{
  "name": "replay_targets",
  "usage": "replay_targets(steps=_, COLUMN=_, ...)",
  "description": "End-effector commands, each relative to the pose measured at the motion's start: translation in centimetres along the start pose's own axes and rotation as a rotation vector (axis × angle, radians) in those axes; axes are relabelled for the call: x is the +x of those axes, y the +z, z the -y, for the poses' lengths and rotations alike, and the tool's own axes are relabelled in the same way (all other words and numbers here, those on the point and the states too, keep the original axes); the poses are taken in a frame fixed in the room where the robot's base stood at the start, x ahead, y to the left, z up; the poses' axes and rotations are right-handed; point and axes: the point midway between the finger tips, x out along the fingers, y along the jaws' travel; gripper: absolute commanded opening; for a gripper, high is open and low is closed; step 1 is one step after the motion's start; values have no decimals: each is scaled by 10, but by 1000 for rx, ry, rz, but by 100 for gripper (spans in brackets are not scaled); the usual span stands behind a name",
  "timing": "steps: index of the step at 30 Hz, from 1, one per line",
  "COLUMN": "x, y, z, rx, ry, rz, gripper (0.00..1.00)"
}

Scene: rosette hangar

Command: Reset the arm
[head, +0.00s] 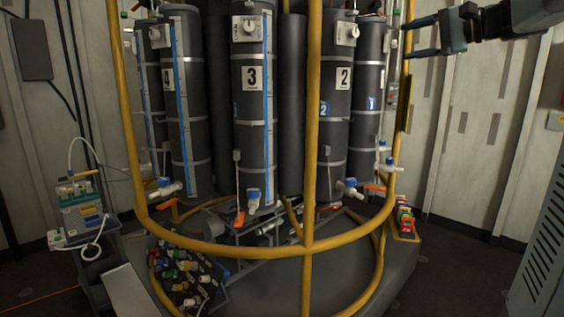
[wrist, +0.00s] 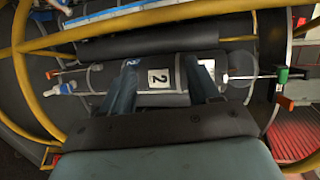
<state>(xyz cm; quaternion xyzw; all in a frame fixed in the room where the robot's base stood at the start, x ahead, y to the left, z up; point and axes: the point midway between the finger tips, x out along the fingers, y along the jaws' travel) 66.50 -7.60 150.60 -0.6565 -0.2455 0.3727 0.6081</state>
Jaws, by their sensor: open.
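My gripper (head: 424,36) is at the upper right of the head view, with its two dark blue fingers spread apart and nothing between them. My arm reaches in from the top right corner. The fingers point left, near the yellow rail. In the wrist view my gripper (wrist: 165,90) is open, and the grey cylinder marked 2 (wrist: 172,98) shows beyond the gap between the fingers. The same cylinder marked 2 (head: 336,110) stands upright in the head view.
A yellow rail cage (head: 312,130) surrounds the numbered cylinders, including cylinder 3 (head: 254,130). A caddy of bottles (head: 80,200) stands at left. Coloured items (head: 405,220) sit on the base at right. A grey louvred cabinet (head: 545,250) is at far right.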

Motion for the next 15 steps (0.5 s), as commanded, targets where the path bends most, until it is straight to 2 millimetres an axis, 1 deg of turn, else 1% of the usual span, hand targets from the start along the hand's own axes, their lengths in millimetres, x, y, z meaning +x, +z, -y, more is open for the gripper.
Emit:
replay_targets(steps=1, x=4, y=10, z=-7, rx=-4, ry=30, rz=0, gripper=61)
replay_targets(steps=5, x=15, y=38, z=-34, rx=-20, ry=130, rz=0, gripper=61)
replay_targets(steps=7, x=20, y=59, z=-54, rx=-40, ry=203, rz=1, gripper=61)
replay_targets(steps=11, x=27, y=105, z=-103, rx=-101, ry=371, rz=4, gripper=61)
replay_targets(steps=12, x=28, y=119, z=-119, rx=-127, ry=425, rz=5, gripper=61)
replay_targets(steps=14, x=26, y=139, z=-143, rx=-172, ry=504, rz=7, gripper=61)
replay_targets(steps=15, x=24, y=151, z=-160, rx=-205, ry=557, rz=8, gripper=61)
